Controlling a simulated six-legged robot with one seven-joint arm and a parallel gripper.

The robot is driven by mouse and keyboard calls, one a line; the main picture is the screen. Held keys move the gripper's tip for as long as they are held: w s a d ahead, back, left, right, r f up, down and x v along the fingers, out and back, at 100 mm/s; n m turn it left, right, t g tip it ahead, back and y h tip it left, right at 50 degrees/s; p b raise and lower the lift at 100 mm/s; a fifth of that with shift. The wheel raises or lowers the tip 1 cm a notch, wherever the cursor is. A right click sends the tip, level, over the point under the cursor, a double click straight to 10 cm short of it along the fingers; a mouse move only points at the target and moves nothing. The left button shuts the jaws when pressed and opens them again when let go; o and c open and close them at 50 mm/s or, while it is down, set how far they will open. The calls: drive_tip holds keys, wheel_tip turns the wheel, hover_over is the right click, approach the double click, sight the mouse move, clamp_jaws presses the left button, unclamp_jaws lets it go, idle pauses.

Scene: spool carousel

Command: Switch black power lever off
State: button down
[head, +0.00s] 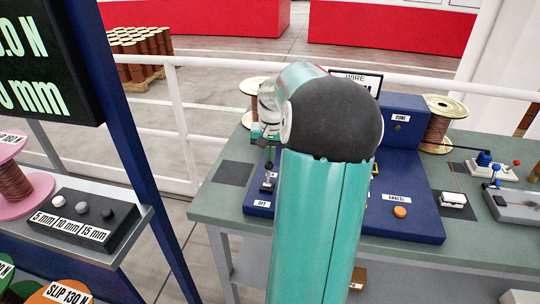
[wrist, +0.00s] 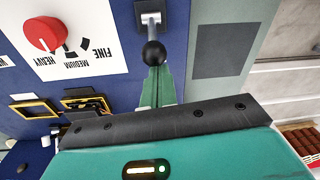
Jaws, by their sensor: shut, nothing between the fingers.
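In the head view the lever (head: 268,180) stands on the panel's left part, above a white OFF label (head: 263,204). My gripper (wrist: 156,78) is shut and empty, its green fingertips right at the knob in the wrist view. I cannot tell whether they touch it. In the head view my gripper (head: 262,133) is above the lever, partly hidden by my arm.
The blue machine (head: 405,218) carries an orange button (head: 399,212). A red dial (wrist: 45,34) is left of the lever in the wrist view. Copper spools (head: 440,125) stand on the green table (head: 215,205). A dark square (head: 233,173) lies left of the machine. A white railing (head: 180,120) runs behind.

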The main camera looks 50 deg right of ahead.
sight(267, 164)
drive_tip(key=shift+a+r+h, duration=0.15)
drive_tip(key=shift+a+h, duration=0.05)
drive_tip(key=shift+h, duration=0.2)
drive_tip(key=shift+s+a+r+t, duration=0.15)
drive_tip(key=shift+a+t, duration=0.05)
drive_tip(key=shift+t, duration=0.1)
drive_tip(key=shift+s+a+r+t+h, duration=0.2)
drive_tip(key=shift+a+h, duration=0.2)
drive_tip(key=shift+h, duration=0.2)
drive_tip(key=shift+s+a+r+t+h, duration=0.1)
drive_tip(key=shift+a+r+t+h, duration=0.1)
drive_tip(key=shift+a+h, duration=0.3)
drive_tip(key=a+h, duration=0.1)
drive_tip(key=s+t+h, duration=0.1)
drive_tip(key=shift+a+r+h, duration=0.1)
drive_tip(key=shift+a+h, duration=0.2)
drive_tip(key=shift+a, duration=0.05)
drive_tip(key=shift+s+a, duration=0.2)
drive_tip(key=shift+a, duration=0.3)
drive_tip(key=shift+s+a, duration=0.15)
drive_tip(key=shift+a, duration=0.3)
drive_tip(key=shift+s+a+f, duration=0.25)
drive_tip(key=shift+a+f, duration=0.05)
drive_tip(key=shift+a, duration=0.2)
drive_tip(key=shift+a+f, duration=0.1)
